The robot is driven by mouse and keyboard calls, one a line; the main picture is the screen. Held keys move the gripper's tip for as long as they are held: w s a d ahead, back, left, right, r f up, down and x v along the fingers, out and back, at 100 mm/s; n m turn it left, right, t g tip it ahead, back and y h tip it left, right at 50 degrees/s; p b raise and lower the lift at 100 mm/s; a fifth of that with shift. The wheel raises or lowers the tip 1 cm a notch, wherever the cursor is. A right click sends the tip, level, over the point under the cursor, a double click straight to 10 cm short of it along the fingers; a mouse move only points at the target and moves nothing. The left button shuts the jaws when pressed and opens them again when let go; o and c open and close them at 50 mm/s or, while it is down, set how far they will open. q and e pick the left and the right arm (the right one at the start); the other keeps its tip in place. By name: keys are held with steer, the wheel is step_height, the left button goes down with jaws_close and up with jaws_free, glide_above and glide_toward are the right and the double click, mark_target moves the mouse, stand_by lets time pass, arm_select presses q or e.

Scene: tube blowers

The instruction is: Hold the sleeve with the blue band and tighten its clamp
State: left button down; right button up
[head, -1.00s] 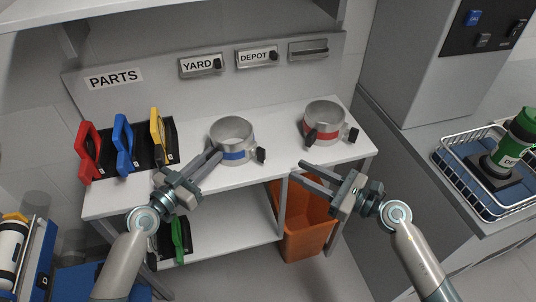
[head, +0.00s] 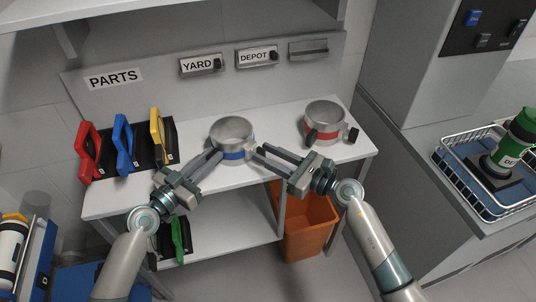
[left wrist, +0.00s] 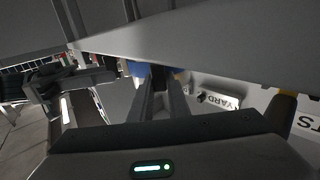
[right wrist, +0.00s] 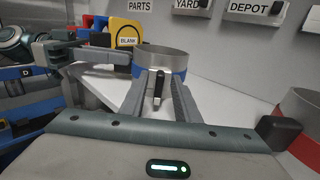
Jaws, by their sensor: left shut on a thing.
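The sleeve with the blue band (head: 233,137), a short open metal ring, stands upright on the white shelf. Its blue band also shows in the right wrist view (right wrist: 178,77). My left gripper (head: 217,156) is shut on the sleeve at its front left; the fingers mostly hide the gripped part. The black clamp knob (right wrist: 158,88) sticks out from the sleeve's right side. My right gripper (head: 262,152) is open, its fingers at either side of this knob, with a gap around it. In the head view the right fingers hide the knob.
A sleeve with a red band (head: 324,122) stands to the right on the same shelf. Red, blue and yellow handled parts (head: 123,145) stand in a black rack on the left. An orange bin (head: 308,228) is below. Free shelf lies between the sleeves.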

jaws_close()
steer(key=shift+m, duration=0.3)
steer(key=m, duration=0.3)
steer(key=shift+w+d, duration=0.15)
steer(key=shift+w, duration=0.05)
steer(key=m, duration=0.3)
steer(key=shift+w+d+f+m, duration=0.1)
steer(key=shift+w+f+m, duration=0.05)
steer(key=shift+m, duration=0.25)
steer(key=m, duration=0.5)
steer(key=shift+w+d+f+m, duration=0.15)
steer(key=shift+w+f+m, duration=0.05)
steer(key=shift+f+m, duration=0.1)
steer(key=m, duration=0.5)
steer(key=shift+f, duration=0.25)
